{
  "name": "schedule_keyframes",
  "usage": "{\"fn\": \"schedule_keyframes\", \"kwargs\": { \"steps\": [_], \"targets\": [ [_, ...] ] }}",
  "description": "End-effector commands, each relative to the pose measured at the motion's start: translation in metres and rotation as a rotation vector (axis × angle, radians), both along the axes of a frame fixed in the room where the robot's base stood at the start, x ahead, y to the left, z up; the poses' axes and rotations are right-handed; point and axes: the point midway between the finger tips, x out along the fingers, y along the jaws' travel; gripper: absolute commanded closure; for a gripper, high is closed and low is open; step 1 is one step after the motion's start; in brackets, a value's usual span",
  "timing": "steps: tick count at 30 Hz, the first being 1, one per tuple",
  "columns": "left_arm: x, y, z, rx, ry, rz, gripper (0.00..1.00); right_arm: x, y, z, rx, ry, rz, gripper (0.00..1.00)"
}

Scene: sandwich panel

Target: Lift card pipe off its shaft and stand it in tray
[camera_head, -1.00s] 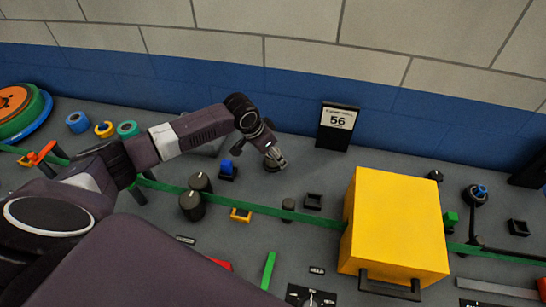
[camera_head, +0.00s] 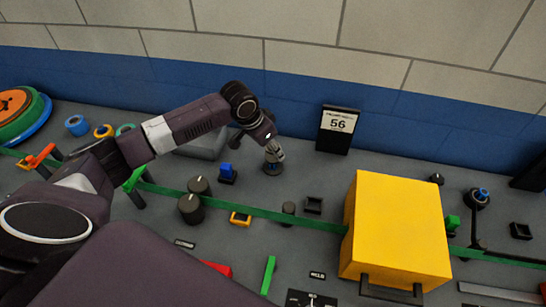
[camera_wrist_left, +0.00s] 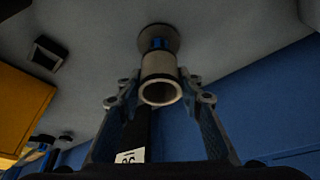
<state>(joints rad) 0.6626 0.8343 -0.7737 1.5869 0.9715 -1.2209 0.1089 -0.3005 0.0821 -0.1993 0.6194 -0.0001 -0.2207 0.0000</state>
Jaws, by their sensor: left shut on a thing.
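My left gripper (camera_head: 273,152) is shut on the card pipe, a short beige hollow tube (camera_wrist_left: 160,77) seen between both fingers in the left wrist view. The pipe's open end faces the wrist camera. The pipe is off the base and in line with the shaft; I cannot tell whether the shaft tip is still inside. The base (camera_head: 272,170) shows under the gripper in the head view. A small black square tray (camera_head: 313,205) lies front right of it. My right gripper is out of view.
A large yellow box (camera_head: 393,225) stands right of the tray. A green band (camera_head: 262,213) crosses the panel in front. A blue block (camera_head: 227,170) and black knobs (camera_head: 190,208) are left of the shaft. A sign reading 56 (camera_head: 338,130) stands behind, near the blue wall.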

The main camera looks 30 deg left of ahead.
Motion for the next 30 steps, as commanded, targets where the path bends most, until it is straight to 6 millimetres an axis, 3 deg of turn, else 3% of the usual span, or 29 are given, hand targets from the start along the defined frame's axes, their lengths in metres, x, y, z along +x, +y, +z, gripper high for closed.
{"fn": "schedule_keyframes", "kwargs": {
  "steps": [15,21,30],
  "targets": [
    [0.001,0.000,0.127,0.000,-0.006,0.000,0.90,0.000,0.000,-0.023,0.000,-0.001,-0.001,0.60],
    [0.001,0.000,0.153,0.000,-0.003,0.000,0.90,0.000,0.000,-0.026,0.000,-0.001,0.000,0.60],
    [0.000,0.000,0.160,0.000,-0.001,0.000,0.90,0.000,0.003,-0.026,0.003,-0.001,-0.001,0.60]
  ]
}}
